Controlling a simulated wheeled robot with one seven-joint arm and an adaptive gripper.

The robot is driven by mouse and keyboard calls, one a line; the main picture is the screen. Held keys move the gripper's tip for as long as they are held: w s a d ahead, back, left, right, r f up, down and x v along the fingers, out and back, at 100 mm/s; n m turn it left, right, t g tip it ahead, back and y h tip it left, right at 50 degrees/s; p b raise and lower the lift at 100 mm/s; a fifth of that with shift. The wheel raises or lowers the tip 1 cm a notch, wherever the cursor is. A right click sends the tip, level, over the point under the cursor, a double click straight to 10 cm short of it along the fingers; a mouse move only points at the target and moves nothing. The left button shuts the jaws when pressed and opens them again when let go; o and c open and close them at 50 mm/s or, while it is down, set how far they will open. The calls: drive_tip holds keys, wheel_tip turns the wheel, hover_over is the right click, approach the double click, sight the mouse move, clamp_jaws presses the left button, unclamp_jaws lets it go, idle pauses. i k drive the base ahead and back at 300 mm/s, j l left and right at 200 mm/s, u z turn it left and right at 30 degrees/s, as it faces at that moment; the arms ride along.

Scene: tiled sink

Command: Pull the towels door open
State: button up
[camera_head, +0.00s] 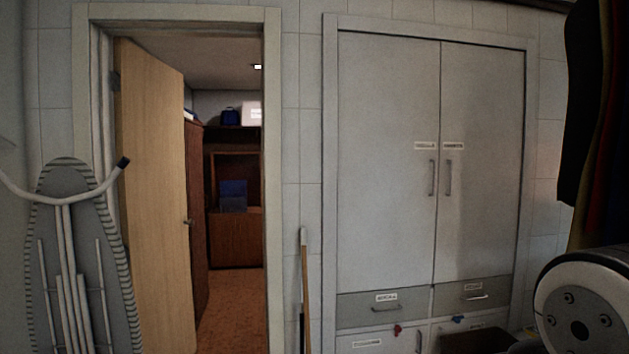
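A built-in grey cabinet stands against the tiled wall in the head view. It has a tall left door (385,150) and a tall right door (485,150), both shut. Each has a vertical handle near the middle seam, the left handle (432,178) and the right handle (448,177), with a small white label above it. The lettering is too blurred to tell which one reads towels. Below are two labelled drawers and lower doors with labels, cut off by the frame's bottom edge. My gripper is not in view; a white round link, apparently of my arm, shows at the lower right.
An ironing board (75,250) leans at the far left. A wooden door (155,190) stands open beside it, showing a room with brown shelving (235,180). A broom-like stick (304,290) stands left of the cabinet. Dark hanging cloth (590,110) fills the upper right.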

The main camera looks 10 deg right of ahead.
sight(388, 88)
drive_tip(key=i+l, duration=0.25)
drive_tip(key=i, duration=0.15)
drive_tip(key=i+l, duration=0.2)
drive_tip(key=i, duration=0.2)
